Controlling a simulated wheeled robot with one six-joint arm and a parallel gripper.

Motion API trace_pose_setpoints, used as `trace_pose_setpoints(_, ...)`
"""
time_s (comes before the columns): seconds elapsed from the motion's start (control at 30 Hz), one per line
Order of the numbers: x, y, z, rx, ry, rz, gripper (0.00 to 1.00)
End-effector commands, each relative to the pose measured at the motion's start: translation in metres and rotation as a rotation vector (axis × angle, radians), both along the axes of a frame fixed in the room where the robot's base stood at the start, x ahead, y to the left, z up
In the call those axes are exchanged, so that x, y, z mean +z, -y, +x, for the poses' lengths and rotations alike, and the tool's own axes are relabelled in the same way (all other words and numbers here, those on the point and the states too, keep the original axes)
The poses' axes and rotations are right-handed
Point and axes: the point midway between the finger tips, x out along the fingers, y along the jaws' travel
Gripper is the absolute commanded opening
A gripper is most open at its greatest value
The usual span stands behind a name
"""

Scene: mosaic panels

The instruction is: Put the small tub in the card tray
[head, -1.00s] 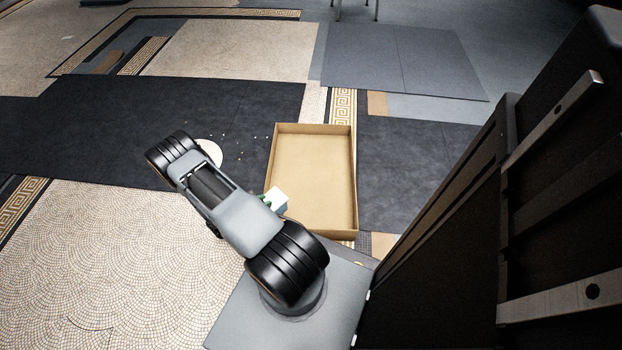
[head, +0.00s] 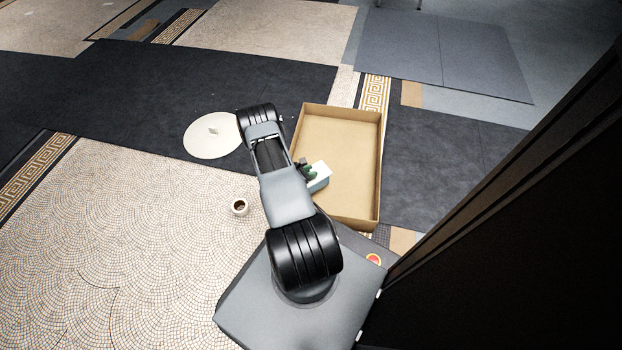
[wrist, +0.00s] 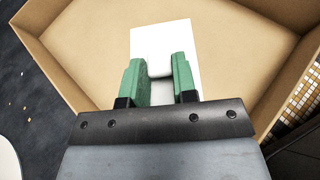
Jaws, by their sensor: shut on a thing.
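The small tub (head: 319,181) is a white, box-like thing at the left side of the card tray. It also shows in the wrist view (wrist: 165,42), pale and flat-faced, over the inside of the tray. My gripper (head: 308,171) has green fingers and is shut on the tub; the fingers also show in the wrist view (wrist: 158,68). The card tray (head: 345,118) is an open, shallow brown box on the floor, and its walls show around the tub in the wrist view (wrist: 262,22). The tray floor looks empty. I cannot tell the tub's height above it.
A small round cup (head: 240,207) with dark contents stands on the pale mosaic floor left of my arm. A dark upright panel (head: 520,220) fills the right side.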

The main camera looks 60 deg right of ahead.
Motion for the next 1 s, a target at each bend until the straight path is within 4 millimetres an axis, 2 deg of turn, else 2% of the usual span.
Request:
trace_pose_setpoints(0.17, -0.009, 0.006, -0.001, -0.001, 0.000, 0.000, 0.00)
trace_pose_setpoints(0.4, -0.040, 0.009, -0.001, 0.002, -0.001, 0.001, 0.00)
trace_pose_setpoints(0.8, -0.043, 0.008, -0.001, 0.001, 0.000, 0.000, 0.00)
trace_pose_setpoints(0.83, -0.043, 0.008, -0.001, 0.000, -0.001, 0.000, 0.27)
trace_pose_setpoints(1.0, -0.043, 0.008, -0.001, 0.000, -0.001, 0.000, 0.43)
